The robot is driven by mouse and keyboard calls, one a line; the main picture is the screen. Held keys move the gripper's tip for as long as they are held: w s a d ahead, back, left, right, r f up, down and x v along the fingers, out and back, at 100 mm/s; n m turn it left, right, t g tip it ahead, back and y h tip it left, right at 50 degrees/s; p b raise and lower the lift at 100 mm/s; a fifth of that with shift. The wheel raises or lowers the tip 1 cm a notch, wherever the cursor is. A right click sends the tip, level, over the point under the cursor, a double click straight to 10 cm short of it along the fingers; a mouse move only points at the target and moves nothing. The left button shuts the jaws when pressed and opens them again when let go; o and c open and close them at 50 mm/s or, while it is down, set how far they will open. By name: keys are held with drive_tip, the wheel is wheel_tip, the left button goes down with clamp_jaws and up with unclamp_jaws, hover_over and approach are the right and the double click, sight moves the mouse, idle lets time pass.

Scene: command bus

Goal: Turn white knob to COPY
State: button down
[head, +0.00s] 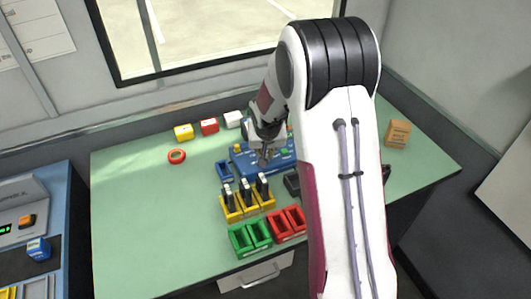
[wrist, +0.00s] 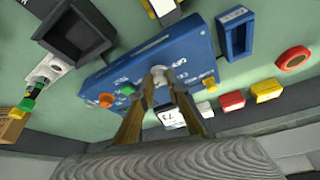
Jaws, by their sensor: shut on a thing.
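The blue control panel (head: 281,162) lies on the green table, partly hidden by my arm in the head view; it fills the middle of the wrist view (wrist: 190,45). The white knob (wrist: 158,71) stands on the panel between my fingertips. My gripper (wrist: 160,82) is shut on the knob, with one finger on each side; it also shows over the panel in the head view (head: 264,158). White lettering surrounds the knob, but I cannot read it surely, nor tell which label the knob points to. My fingers hide part of the panel face.
On the panel are an orange knob (wrist: 105,100), a green button (wrist: 127,90) and a yellow button (wrist: 210,84). Yellow holders (head: 232,215) with upright dark items, green bins (head: 240,243) and red bins (head: 280,233) stand in front.

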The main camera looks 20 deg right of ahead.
drive_tip(key=shift+a+m+g+h, duration=0.1)
drive_tip(key=shift+m+g+h, duration=0.25)
drive_tip(key=shift+m, duration=0.85)
drive_tip(key=shift+a+m+g+h, duration=0.1)
drive_tip(key=shift+m+g+h, duration=0.25)
drive_tip(key=shift+m, duration=0.85)
drive_tip(key=c, duration=2)
unclamp_jaws()
drive_tip(key=shift+o, duration=0.2)
drive_tip(key=shift+r, duration=0.15)
drive_tip(key=shift+v, duration=0.85)
drive_tip(key=v, duration=1)
drive_tip(key=shift+s+a, duration=0.15)
drive_tip(key=shift+s, duration=0.05)
